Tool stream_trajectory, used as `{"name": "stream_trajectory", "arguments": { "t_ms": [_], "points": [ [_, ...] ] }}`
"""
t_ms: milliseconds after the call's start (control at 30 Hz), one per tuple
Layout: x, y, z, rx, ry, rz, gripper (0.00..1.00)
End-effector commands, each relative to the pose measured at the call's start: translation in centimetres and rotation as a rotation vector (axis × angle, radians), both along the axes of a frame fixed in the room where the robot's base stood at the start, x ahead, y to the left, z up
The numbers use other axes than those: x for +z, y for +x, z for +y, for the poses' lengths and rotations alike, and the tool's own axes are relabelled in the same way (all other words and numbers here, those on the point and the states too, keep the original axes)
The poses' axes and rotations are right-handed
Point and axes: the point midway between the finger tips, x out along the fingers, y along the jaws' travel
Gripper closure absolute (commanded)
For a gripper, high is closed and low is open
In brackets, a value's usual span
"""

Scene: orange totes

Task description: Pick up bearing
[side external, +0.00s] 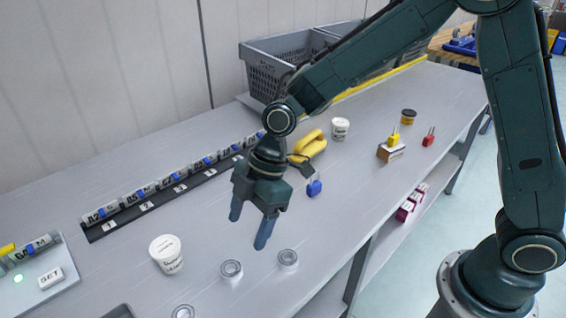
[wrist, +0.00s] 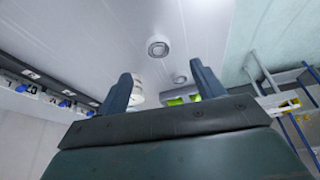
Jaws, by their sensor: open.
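Several grey ring-shaped bearings lie flat near the front of the table: one bearing (side external: 231,271), a second bearing (side external: 287,260) to its right, and a third (side external: 183,312) cut by the bottom edge of the side view. My gripper (side external: 249,230) is open and empty, with its fingers pointing down. It hangs above the table, apart from the bearings. In the wrist view, my gripper (wrist: 160,69) shows both fingers spread. One bearing (wrist: 158,48) shows beyond the gap between them, and another round grey piece (wrist: 180,79) shows close to the right finger.
A white tub (side external: 167,255) stands left of the bearings. A blue padlock (side external: 314,188) and yellow piece (side external: 308,147) lie right of my gripper. A black numbered strip (side external: 150,208) runs along the back. A grey crate (side external: 270,72) stands behind. The front-right table surface is clear.

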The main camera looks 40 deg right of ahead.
Motion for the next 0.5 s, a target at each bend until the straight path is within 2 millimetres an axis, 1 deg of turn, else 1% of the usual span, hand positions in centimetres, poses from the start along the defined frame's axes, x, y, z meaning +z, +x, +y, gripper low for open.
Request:
{"name": "stream_trajectory", "arguments": {
  "t_ms": [33,100,233,333,500],
  "points": [
    [-0.9,0.0,0.3,0.001,-0.001,0.003,0.33],
    [-1.8,0.0,0.7,0.000,-0.002,0.003,0.33],
    [-3.3,0.1,1.3,-0.001,-0.001,0.001,0.33],
    [-4.0,0.2,1.6,-0.001,-0.001,0.000,0.33],
    [-4.4,0.2,1.8,-0.001,0.000,-0.001,0.33]
  ]
}}
